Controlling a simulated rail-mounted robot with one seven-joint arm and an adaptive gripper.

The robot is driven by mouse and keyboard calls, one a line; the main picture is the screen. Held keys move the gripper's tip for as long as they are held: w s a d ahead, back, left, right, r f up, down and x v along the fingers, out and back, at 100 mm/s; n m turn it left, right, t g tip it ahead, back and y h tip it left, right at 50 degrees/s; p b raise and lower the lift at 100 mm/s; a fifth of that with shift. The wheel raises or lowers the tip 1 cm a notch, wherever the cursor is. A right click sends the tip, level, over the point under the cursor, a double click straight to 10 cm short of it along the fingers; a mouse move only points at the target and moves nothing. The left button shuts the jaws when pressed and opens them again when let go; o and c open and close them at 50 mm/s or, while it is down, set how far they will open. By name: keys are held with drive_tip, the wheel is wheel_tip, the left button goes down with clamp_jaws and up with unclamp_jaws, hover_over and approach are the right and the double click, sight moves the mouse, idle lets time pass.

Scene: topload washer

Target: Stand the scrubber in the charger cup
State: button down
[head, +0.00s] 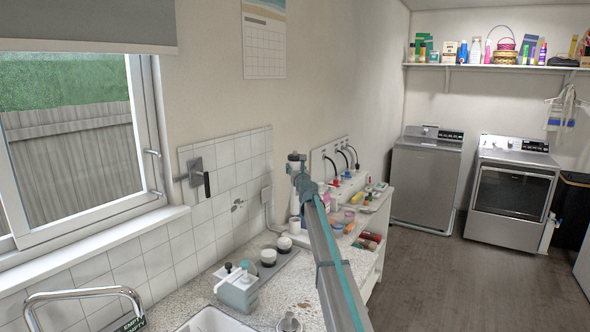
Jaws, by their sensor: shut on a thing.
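A grey strip-like tray (281,262) lies on the speckled counter near the tiled wall. I cannot tell which, if either, is the charger cup. A pale grey caddy (238,292) with dark-topped items and a teal piece stands at the near end. I cannot pick out the scrubber. My arm reaches from the bottom edge over the counter's right part; its far end is near the wall, and my gripper cannot be made out there.
A sink (212,321) and a curved metal tap (85,293) lie at the front left. A white shelf unit (372,232) crowded with bottles and small items stands beyond the counter. A washer (425,180) and a dryer (513,185) stand farther back.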

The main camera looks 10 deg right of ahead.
drive_tip(key=shift+f+b, duration=0.85)
drive_tip(key=shift+f, duration=0.25)
drive_tip(key=shift+s+f+b, duration=0.1)
drive_tip(key=shift+f+b, duration=3.2)
drive_tip(key=shift+f, duration=0.1)
idle(0.9)
drive_tip(key=shift+c, duration=2.2)
unclamp_jaws()
drive_tip(key=s+d+f, duration=0.1)
drive_tip(key=s, duration=1)
drive_tip(key=shift+s+f, duration=0.4)
drive_tip(key=shift+d, duration=0.1)
